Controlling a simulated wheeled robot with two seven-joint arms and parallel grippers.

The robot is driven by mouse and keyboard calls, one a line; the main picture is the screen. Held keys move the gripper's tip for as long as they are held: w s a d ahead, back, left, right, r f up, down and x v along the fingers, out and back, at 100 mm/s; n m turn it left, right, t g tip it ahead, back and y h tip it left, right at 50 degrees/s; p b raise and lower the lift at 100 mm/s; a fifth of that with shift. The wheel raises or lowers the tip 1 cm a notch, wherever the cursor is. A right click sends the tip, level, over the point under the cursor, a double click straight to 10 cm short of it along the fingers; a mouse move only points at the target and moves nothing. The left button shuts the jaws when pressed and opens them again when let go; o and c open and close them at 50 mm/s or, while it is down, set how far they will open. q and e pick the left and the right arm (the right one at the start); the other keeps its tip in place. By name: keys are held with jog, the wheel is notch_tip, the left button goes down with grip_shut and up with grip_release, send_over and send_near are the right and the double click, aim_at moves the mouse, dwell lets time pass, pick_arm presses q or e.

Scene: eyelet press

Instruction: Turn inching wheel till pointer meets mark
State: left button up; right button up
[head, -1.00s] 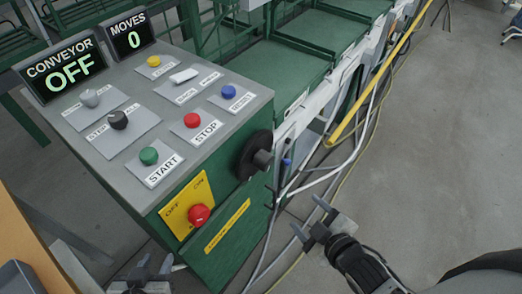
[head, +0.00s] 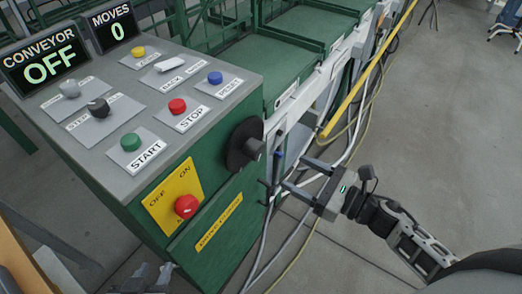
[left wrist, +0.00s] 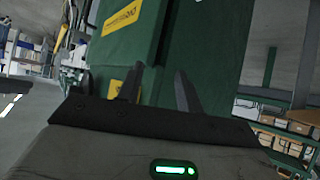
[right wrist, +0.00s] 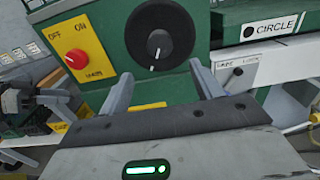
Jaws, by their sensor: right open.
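The inching wheel (head: 238,146) is a black disc with a protruding knob on the green cabinet's right-hand face. In the right wrist view the wheel (right wrist: 160,35) shows face-on, with a white line low on its knob and a short white mark near its lower rim; the exact gap is too small to judge. My right gripper (head: 292,173) is open and empty, apart from the wheel, to its lower right. In the right wrist view its fingers (right wrist: 161,71) stand apart below the wheel. My left gripper (head: 150,277) is low at the picture's bottom, fingers apart and empty (left wrist: 157,82).
The grey panel (head: 105,145) carries several buttons and knobs. A red knob (head: 186,206) on a yellow plate sits left of the wheel. The displays read CONVEYOR OFF (head: 48,65) and MOVES 0 (head: 115,25). Cables and a yellow rail (head: 352,90) lie behind my right gripper.

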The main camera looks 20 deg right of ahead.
aim_at(261, 153)
pick_arm(q)
jog(key=shift+a+r+p, duration=0.15)
jog(key=shift+r+p, duration=0.1)
jog(key=shift+p, duration=0.6)
pick_arm(e)
jog(key=x, duration=1.1)
jog(key=shift+a, duration=0.1)
